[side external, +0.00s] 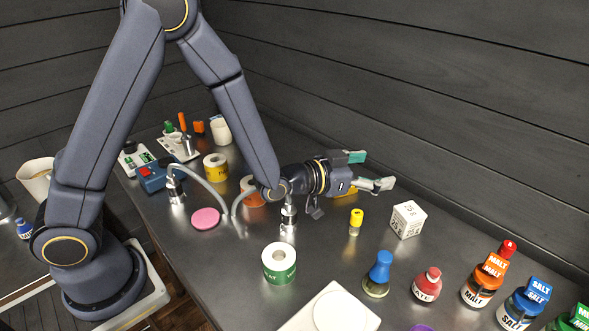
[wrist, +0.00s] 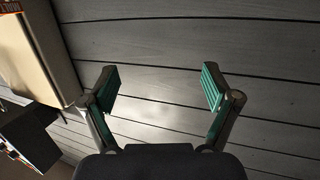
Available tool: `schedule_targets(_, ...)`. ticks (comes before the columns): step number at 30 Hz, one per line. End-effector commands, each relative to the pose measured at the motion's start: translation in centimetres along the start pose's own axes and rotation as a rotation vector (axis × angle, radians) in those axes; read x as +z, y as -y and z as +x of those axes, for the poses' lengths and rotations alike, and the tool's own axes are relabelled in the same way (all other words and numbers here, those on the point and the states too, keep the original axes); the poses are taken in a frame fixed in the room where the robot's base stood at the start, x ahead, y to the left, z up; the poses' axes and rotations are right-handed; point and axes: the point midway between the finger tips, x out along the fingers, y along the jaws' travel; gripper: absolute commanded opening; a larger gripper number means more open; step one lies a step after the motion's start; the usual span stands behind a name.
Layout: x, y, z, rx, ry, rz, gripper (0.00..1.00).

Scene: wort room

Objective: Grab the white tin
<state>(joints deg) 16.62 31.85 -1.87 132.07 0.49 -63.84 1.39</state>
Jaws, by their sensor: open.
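My gripper (side external: 369,171) is open and empty above the right part of the dark worktop, its fingers pointing right toward the board wall. In the wrist view my gripper (wrist: 160,87) has its two green-padded fingers wide apart, with only wall boards between them. A small plain white container (side external: 220,131) stands at the back left of the worktop, far from my gripper; I cannot tell for certain if it is the white tin. A white-topped tin with a green label (side external: 279,264) stands in front. No tin shows clearly in the wrist view.
A white printed cube (side external: 408,220) and a yellow-capped vial (side external: 355,222) stand near my gripper. A blue-topped flask (side external: 378,274), a red-topped jar (side external: 427,284) and several labelled jars stand at right. A yellow tin (side external: 216,167) and pink disc (side external: 205,219) are left.

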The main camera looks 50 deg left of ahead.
Motion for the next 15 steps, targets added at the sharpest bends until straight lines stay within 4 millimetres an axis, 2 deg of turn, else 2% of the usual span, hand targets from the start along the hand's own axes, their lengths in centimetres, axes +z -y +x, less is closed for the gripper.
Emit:
schedule_targets(1,3.2,-1.0,0.2,0.020,0.060,0.001,0.88)
schedule_targets(3,6.3,-2.0,0.2,0.039,0.118,0.003,0.88)
schedule_targets(6,8.7,-2.9,0.1,0.055,0.164,0.006,0.88)
schedule_targets(10,9.4,-3.5,1.4,0.065,0.174,0.008,0.88)
schedule_targets(15,9.9,-3.6,4.6,0.064,0.174,0.008,0.88)
